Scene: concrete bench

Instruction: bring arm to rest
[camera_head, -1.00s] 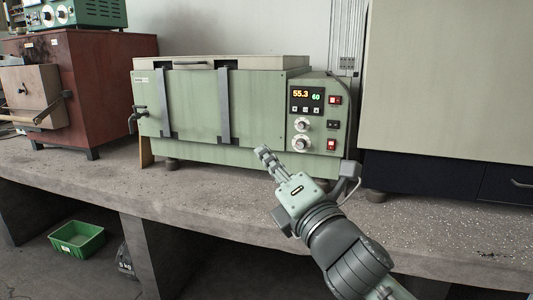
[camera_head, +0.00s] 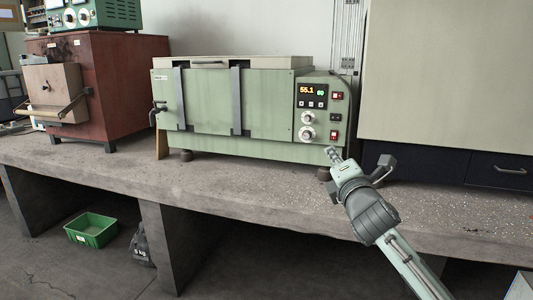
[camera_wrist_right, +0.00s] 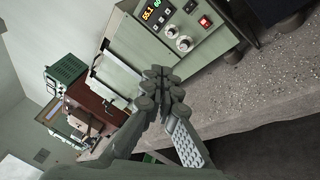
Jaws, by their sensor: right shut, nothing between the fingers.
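My right gripper (camera_head: 335,156) is in front of the lower right corner of the green bath machine (camera_head: 210,105). Its fingers are together and hold nothing. In the right wrist view the closed fingers (camera_wrist_right: 163,90) show in the middle, with the machine's control panel (camera_wrist_right: 182,22) beyond them. The machine stands on the concrete bench (camera_head: 250,187) and its display reads 55.1 in the head view. I cannot tell from the head view whether the fingertips touch the machine. My left gripper does not show.
A red-brown box (camera_head: 105,75) with a wooden front stands at the left, with a green instrument (camera_head: 97,14) on top. A large pale cabinet (camera_head: 450,75) stands at the right. A green bin (camera_head: 91,231) and a dark bag (camera_head: 141,245) lie below the bench. The bench front is clear.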

